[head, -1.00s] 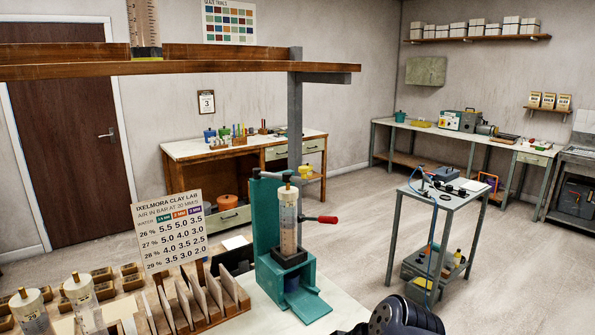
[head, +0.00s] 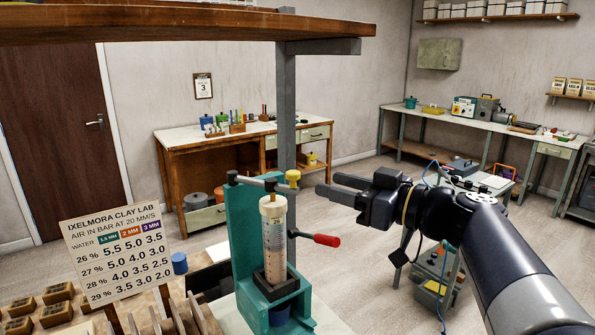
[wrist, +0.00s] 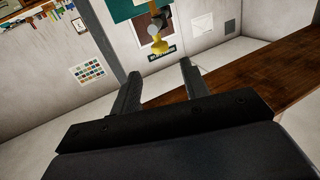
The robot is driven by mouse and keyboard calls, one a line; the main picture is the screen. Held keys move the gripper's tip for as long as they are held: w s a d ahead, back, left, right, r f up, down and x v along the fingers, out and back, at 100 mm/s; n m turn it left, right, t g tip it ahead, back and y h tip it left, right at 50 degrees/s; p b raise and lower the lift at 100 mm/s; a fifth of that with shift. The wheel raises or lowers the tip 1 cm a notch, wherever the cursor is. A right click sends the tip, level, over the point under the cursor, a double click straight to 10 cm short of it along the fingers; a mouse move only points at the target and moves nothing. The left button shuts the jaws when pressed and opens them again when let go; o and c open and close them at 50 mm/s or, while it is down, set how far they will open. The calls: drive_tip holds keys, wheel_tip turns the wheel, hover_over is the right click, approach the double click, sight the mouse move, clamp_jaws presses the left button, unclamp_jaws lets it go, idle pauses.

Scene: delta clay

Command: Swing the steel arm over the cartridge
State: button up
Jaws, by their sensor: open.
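The teal press stand (head: 243,235) stands on the bench in the head view. A clear cartridge (head: 274,240) with pale filling and a scale stands upright in its dark holder. The steel arm (head: 252,181) reaches rightward from the stand's top, ending in a yellow knob (head: 292,175). It passes near the cartridge's top; I cannot tell whether it lies directly over it. My gripper (head: 326,188) is open and empty, its fingers pointing left at the knob with a small gap. In the wrist view the knob (wrist: 161,47) shows beyond the open fingers (wrist: 158,82).
A red-handled lever (head: 326,240) sticks out right of the cartridge, below my gripper. A wooden shelf (head: 180,27) and its grey post (head: 286,110) stand close behind and above. The chart sign (head: 107,243) stands left of the press.

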sight(299, 175)
drive_tip(key=p+x, duration=0.3)
drive_tip(key=x, duration=0.6)
drive_tip(key=shift+w+a, duration=0.2)
drive_tip(key=shift+a, duration=0.15)
clamp_jaws()
